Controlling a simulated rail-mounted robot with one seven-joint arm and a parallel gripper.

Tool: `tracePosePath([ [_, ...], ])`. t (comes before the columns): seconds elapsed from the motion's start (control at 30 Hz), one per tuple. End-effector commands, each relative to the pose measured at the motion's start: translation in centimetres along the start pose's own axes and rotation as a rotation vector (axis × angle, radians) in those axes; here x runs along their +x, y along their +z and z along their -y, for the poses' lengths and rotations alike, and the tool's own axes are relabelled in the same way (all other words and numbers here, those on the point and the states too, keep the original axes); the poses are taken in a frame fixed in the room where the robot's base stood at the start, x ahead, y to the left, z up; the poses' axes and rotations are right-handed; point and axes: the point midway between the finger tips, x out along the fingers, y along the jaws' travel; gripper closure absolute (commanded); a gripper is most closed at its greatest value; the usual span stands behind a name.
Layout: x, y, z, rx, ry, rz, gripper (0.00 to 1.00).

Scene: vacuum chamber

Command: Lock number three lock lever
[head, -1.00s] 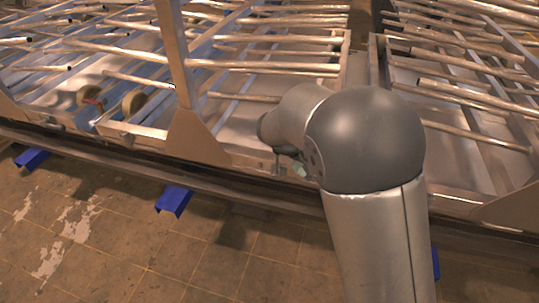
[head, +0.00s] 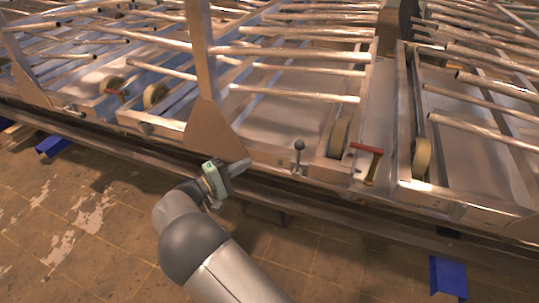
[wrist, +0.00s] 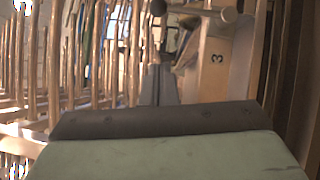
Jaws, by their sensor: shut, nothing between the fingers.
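A short upright lever with a dark ball knob (head: 299,146) stands on the front rail of the middle rack frame. A red-handled lever (head: 367,150) sits to its right, at the frame's corner. I cannot tell from the head view which one is number three. A plate marked "3" (wrist: 217,58) shows in the wrist view, right of my fingers. My gripper (head: 246,165) is shut and empty, left of the ball-knob lever and apart from it. Its closed fingers (wrist: 162,84) also show in the wrist view. A dark round knob (wrist: 229,15) shows near the top there.
Metal racks with rows of bars (head: 290,70) fill the back. Wheels (head: 338,138) sit near the frame corners. An upright post with a wide foot (head: 213,128) stands close behind my gripper. The tiled floor in front is mostly open.

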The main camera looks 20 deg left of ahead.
Motion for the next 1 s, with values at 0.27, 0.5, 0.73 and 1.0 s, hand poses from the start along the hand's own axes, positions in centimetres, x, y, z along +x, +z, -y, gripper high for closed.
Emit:
tracePosePath([
  [0.27,4.9,0.1,0.1,-0.002,0.0,0.006,1.0],
  [0.5,9.9,0.1,0.1,-0.001,-0.002,0.005,1.0],
  [0.73,12.0,2.4,0.0,-0.002,-0.001,0.002,1.0],
  [1.0,12.5,2.9,0.0,0.0,-0.001,0.002,1.0],
])
